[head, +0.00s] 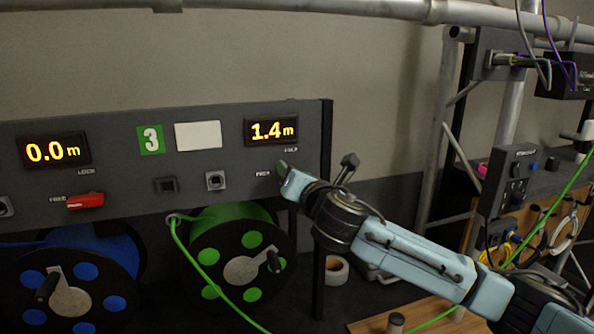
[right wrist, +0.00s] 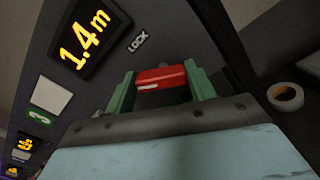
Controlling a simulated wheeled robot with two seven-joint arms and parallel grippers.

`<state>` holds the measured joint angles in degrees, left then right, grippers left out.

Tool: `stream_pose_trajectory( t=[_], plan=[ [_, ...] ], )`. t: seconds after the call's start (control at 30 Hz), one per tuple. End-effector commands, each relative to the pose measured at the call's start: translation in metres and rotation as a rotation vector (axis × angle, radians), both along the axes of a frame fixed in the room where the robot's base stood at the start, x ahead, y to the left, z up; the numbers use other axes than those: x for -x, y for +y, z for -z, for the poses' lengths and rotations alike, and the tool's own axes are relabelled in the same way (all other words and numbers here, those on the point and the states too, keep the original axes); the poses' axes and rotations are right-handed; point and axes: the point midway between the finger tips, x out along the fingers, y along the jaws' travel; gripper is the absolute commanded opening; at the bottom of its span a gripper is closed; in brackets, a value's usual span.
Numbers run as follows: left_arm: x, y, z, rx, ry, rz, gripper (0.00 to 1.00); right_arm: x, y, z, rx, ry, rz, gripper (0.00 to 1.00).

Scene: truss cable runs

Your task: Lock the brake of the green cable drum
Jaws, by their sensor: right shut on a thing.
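The green cable drum (head: 212,247) hangs under the grey panel, with a black flange, green spots and a crank. A green cable (head: 192,262) runs from it through a guide ring. Its red brake lever (right wrist: 162,77) sits between the green fingers of my right gripper (right wrist: 161,86), which is shut on it. In the head view my right gripper (head: 284,171) is at the panel's right end, below the 1.4 m display (head: 271,131), and hides the lever. A LOCK label (right wrist: 138,40) shows near the lever; whether it is turned to FREE or LOCK is unclear. My left gripper is out of view.
A blue drum (head: 68,285) hangs to the left, with its red lever (head: 85,201) beside a FREE label, under a 0.0 m display (head: 53,150). A tape roll (head: 337,269) lies behind my right arm. Truss poles and equipment stand at the right.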

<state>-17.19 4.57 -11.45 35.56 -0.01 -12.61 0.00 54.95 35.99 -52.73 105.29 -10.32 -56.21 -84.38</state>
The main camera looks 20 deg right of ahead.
Motion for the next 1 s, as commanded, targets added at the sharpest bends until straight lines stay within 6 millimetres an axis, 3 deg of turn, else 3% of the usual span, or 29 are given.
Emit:
stream_pose_trajectory(
  t=[1.0],
  plan=[
    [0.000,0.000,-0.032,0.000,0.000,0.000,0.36,0.000,-0.005,0.002,-0.907,0.034,0.001,0.32]
  ],
)
